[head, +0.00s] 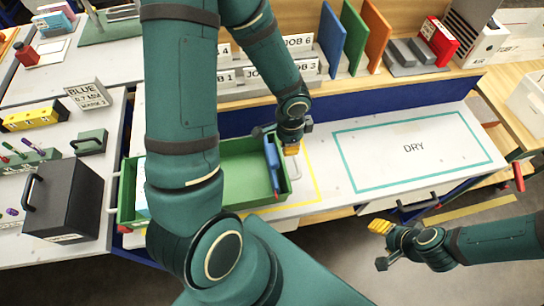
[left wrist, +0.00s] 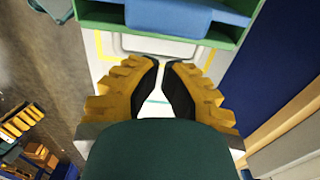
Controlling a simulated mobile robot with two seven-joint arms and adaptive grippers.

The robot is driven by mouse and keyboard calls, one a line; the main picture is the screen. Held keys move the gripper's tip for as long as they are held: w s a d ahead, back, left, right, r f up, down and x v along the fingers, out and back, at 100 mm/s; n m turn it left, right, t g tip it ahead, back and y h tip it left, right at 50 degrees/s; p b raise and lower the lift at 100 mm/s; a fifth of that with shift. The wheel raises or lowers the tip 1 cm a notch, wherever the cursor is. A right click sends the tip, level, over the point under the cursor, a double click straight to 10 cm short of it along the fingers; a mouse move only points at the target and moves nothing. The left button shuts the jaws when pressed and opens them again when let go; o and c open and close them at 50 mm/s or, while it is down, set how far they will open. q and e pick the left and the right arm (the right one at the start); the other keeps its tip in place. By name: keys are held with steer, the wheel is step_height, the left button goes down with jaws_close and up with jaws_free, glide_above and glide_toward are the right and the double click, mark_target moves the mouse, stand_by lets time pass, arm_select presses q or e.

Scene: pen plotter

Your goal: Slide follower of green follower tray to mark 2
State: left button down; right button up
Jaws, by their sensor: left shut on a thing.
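The green follower tray (head: 240,158) lies on the bench in the head view, its left part hidden behind my arm. Its blue follower (head: 272,165) stands across the right end, with a small red piece at its near lower end. My left gripper (head: 291,149) is over the tray's right end. In the left wrist view its fingertips (left wrist: 161,64) close at the pale handle loop (left wrist: 135,43) outside the tray's green end wall (left wrist: 106,14); the follower (left wrist: 185,14) lies beyond. I cannot read the tray's marks. My right gripper (head: 380,228) hangs empty off the bench front.
A taped area marked DRY (head: 413,148) is clear on the right. A black handled box (head: 65,200) stands left of the tray. Blue, green and orange panels (head: 331,42) and job-labelled holders (head: 302,68) stand behind. A bench-front drawer handle (head: 418,203) is near my right gripper.

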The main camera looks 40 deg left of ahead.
mark_target(273, 153)
arm_select(q)
steer(key=shift+f+b, duration=1.1)
steer(key=shift+b, duration=0.1)
steer(key=shift+s+a, duration=0.15)
stand_by(0.6)
steer(key=shift+s+a+b, duration=0.3)
steer(key=shift+s+a, duration=0.9)
steer(key=shift+s, duration=0.25)
steer(key=shift+s+a, duration=1.25)
steer(key=shift+s, duration=0.25)
steer(key=shift+s+a, duration=0.1)
steer(key=shift+s, duration=0.05)
